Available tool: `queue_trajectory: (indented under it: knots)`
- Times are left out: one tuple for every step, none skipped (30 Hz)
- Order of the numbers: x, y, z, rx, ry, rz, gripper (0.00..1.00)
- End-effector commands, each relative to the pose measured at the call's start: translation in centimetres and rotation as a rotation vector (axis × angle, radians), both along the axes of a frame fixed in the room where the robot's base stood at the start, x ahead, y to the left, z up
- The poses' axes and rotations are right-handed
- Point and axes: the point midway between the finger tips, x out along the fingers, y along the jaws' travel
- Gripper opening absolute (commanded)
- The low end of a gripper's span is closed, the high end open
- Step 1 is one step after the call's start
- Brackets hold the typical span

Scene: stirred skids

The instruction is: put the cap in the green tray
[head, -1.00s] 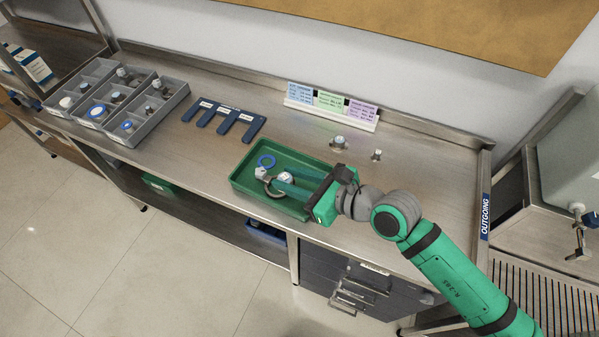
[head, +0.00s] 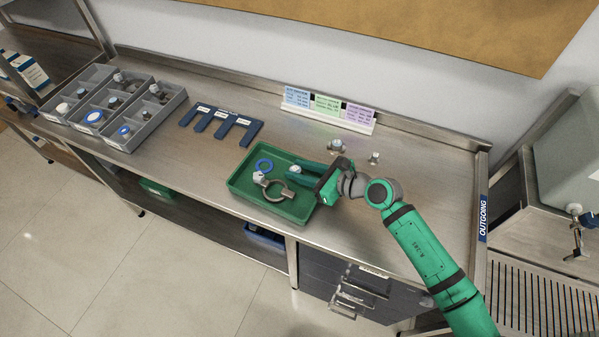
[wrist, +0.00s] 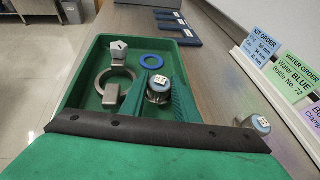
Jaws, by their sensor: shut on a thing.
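The cap (head: 294,169) is a small steel piece with a pale, labelled top; it also shows in the wrist view (wrist: 159,86). My gripper (head: 299,172) is shut on it, with one green finger on each side in the wrist view (wrist: 158,98). The green tray (head: 238,186) lies on the steel bench. The cap is over the tray's far right part; I cannot tell if it touches the tray.
Steel fittings (head: 337,146) (head: 375,158) stand on the bench behind my gripper. Order cards (head: 327,103) stand at the back. A blue slotted holder (head: 222,117) and grey compartment bins (head: 125,140) are to the left. Bare bench lies between the holder and tray.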

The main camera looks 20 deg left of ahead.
Motion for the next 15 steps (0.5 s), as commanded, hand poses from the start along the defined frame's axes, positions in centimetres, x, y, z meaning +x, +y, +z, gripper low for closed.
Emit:
queue_trajectory:
  knots:
    - [0.05, -0.03, -0.69, 0.003, 0.003, -0.004, 0.05]
    - [0.05, -0.04, -0.98, 0.002, 0.001, -0.003, 0.05]
    - [0.05, -0.05, -1.26, 0.002, 0.0, -0.002, 0.05]
    - [0.05, -0.05, -1.37, 0.002, 0.0, -0.002, 0.05]
    - [0.05, -0.06, -1.41, 0.001, -0.001, -0.002, 0.05]
    - [0.05, -0.06, -1.4, 0.001, -0.001, -0.002, 0.05]
    - [0.05, -0.06, -1.39, 0.001, -0.001, -0.002, 0.05]
    - [0.04, -0.05, -1.38, 0.001, -0.002, -0.001, 0.05]
    - [0.04, -0.05, -1.38, 0.001, -0.002, -0.001, 0.05]
    - [0.04, -0.05, -1.38, 0.001, -0.001, -0.002, 0.05]
    - [0.03, -0.05, -1.4, 0.001, -0.001, -0.002, 0.05]
    - [0.03, -0.05, -1.48, 0.001, -0.001, -0.002, 0.05]
    - [0.03, -0.05, -1.55, 0.001, 0.0, -0.002, 0.05]
    - [0.04, -0.05, -1.64, 0.001, 0.0, -0.002, 0.05]
    - [0.03, -0.07, -1.64, 0.0, 0.0, -0.002, 0.35]
